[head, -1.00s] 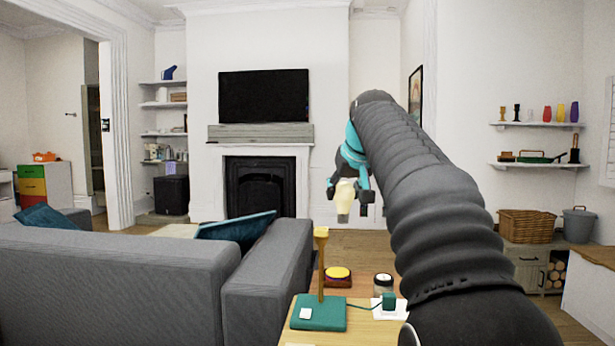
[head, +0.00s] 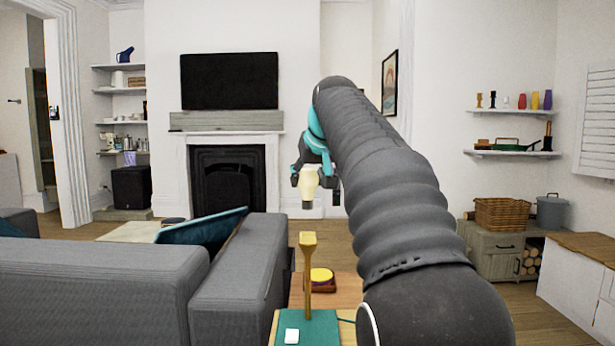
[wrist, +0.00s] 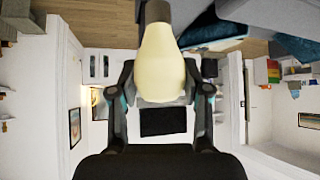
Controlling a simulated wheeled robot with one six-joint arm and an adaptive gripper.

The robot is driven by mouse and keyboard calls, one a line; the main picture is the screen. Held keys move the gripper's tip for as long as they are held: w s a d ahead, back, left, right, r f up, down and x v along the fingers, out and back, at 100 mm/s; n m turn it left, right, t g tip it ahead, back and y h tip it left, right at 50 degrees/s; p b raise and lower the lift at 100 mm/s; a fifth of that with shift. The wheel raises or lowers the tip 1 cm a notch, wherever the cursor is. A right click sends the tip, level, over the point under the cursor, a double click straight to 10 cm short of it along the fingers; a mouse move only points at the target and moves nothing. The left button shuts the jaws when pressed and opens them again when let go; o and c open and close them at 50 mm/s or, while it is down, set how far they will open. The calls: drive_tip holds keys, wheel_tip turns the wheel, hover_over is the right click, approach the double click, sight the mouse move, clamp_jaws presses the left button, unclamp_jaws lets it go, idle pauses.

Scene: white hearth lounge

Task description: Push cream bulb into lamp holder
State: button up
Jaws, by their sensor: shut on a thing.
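The cream bulb (head: 308,183) hangs base-down in my gripper (head: 316,172), its dark base at the bottom. In the wrist view the bulb (wrist: 162,65) is between the two fingers of my gripper (wrist: 162,95), with its base pointing to the top of the picture. My gripper is shut on it. The lamp (head: 307,265) has a brass stem with a flared brass holder (head: 307,238) on top and a green base (head: 318,325). It stands on the wooden side table below. In the head view the bulb appears above the holder, apart from it.
A yellow-topped round thing (head: 321,275) sits on a red-brown base behind the lamp. The grey sofa (head: 100,290) stands left of the table. The air around the bulb looks clear.

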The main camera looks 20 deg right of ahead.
sight(309, 205)
drive_tip(key=shift+s+f+b, duration=0.1)
drive_tip(key=shift+f+b, duration=2)
drive_tip(key=shift+f, duration=0.5)
drive_tip(key=shift+p, duration=0.55)
drive_tip(key=shift+f+b, duration=0.8)
drive_tip(key=shift+f, duration=0.3)
drive_tip(key=o, duration=1.2)
drive_tip(key=shift+o, duration=0.2)
drive_tip(key=shift+r, duration=0.1)
drive_tip(key=shift+p+v, duration=1.25)
drive_tip(key=shift+v, duration=2.1)
drive_tip(key=shift+s, duration=0.15)
